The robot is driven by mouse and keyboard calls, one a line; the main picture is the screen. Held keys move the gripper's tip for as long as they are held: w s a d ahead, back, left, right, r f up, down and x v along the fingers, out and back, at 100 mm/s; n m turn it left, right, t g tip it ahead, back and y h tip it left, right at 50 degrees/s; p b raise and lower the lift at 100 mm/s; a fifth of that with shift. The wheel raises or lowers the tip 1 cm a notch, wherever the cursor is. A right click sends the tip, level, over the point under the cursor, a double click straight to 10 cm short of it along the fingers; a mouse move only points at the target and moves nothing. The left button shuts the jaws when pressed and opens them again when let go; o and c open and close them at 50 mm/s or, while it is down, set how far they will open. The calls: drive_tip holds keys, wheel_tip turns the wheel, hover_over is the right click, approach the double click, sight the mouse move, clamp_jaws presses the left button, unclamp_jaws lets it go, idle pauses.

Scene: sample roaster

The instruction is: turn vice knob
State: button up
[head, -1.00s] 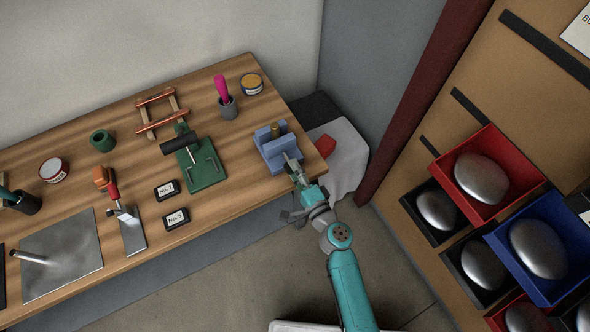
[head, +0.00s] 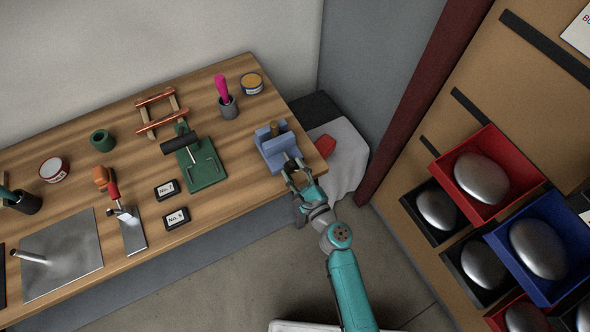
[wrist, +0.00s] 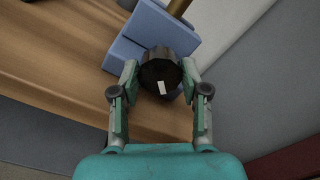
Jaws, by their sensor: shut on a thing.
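The blue vice (head: 272,142) stands at the right end of the wooden bench. It also fills the top middle of the wrist view (wrist: 150,30). Its dark round knob (wrist: 160,72) faces the wrist camera and bears a white mark, which sits low on the knob face. My gripper (wrist: 160,80) is at the front of the vice, with one finger on each side of the knob, shut on it. In the head view my gripper (head: 293,172) hides most of the knob. A brass-coloured cylinder (wrist: 178,6) stands at the vice's far side.
A green press-like stand (head: 203,165) is to the left of the vice, with a grey cup (head: 228,108) holding a pink-handled tool behind. A red item (head: 325,145) lies on a white cloth beyond the bench's right end. Shelf bins (head: 500,165) are far right.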

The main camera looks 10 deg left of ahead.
drive_tip(key=shift+f+m, duration=0.1)
drive_tip(key=shift+m, duration=0.8)
drive_tip(key=o, duration=1.1)
drive_tip(key=shift+o, duration=0.2)
drive_tip(key=v, duration=1.2)
